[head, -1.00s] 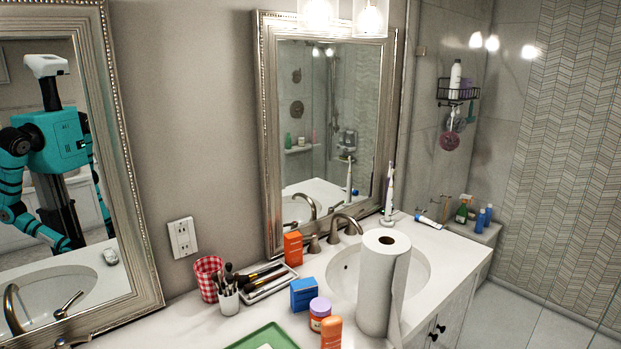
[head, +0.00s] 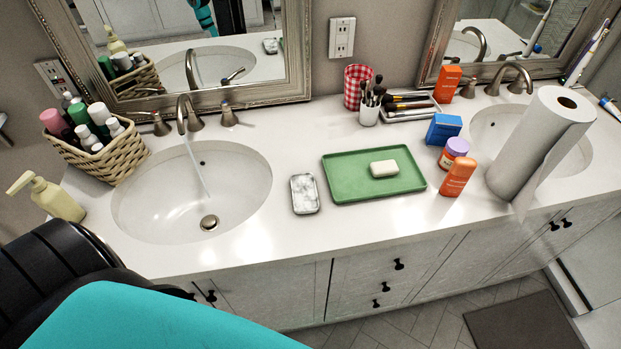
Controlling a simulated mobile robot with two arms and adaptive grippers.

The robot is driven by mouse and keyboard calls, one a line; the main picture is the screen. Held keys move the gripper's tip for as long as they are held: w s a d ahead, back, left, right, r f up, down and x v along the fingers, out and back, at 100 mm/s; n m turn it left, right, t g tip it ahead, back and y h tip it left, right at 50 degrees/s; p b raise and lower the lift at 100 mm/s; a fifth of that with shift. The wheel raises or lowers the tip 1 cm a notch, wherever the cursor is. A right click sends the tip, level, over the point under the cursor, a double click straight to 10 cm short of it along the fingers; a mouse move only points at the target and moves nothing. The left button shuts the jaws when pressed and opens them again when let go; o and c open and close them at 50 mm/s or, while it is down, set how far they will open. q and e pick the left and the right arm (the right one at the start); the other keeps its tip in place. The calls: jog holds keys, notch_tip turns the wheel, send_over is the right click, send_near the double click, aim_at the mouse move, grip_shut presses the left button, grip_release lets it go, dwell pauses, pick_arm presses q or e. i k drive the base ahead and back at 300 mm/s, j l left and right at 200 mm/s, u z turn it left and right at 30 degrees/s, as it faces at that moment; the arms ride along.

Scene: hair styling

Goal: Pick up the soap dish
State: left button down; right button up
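A green rectangular tray (head: 345,187) lies on the white counter right of the left sink, with a white bar of soap (head: 384,168) on it. A small pale, marbled rectangular dish (head: 305,194) with a metallic rim lies just left of the tray, apart from it. I cannot tell for sure which of the two is the soap dish. Neither gripper is in view. Part of my teal and black arm fills the lower left corner.
Water runs from the faucet (head: 184,112) into the left sink (head: 140,205). A wicker basket (head: 118,160) and a soap pump (head: 58,200) stand left. A blue box (head: 443,129), orange bottle (head: 458,177) and paper towel roll (head: 535,140) stand right. The front counter strip is clear.

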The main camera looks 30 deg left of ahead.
aim_at(304, 188)
jog(key=u, duration=1.45)
jog(key=k+l+z, duration=0.4)
jog(key=z, duration=0.25)
